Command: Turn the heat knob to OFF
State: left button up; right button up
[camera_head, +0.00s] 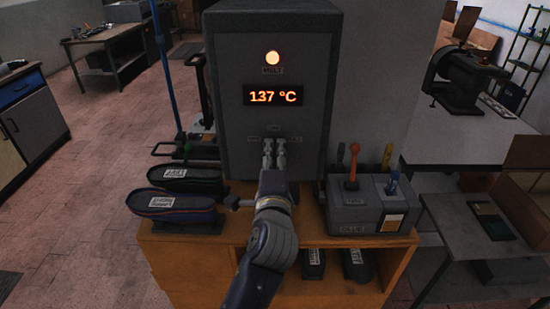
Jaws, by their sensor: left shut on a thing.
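The grey heel press box (305,55) stands on the orange wooden bench (174,265). Its lit lamp (272,58) glows above a display (273,96) reading 137 °C. Small labels sit around the knob area under the display. My left gripper (274,152) reaches up to the press front there, its fingers closed in on the heat knob. The knob itself is hidden behind the fingers, so its pointing direction cannot be read. My right gripper is not in view.
Two dark labelled shoe forms (172,204) lie left of my arm on the bench. A grey tool box (367,211) with coloured handles stands at the right. More dark forms (357,263) sit on the shelf below. A dark machine (462,82) stands on a table further right.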

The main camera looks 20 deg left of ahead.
pick_arm(q)
jog(key=shift+n, duration=0.5)
jog(key=o, duration=1)
jog(key=shift+o, duration=0.2)
jog(key=shift+m, duration=0.3)
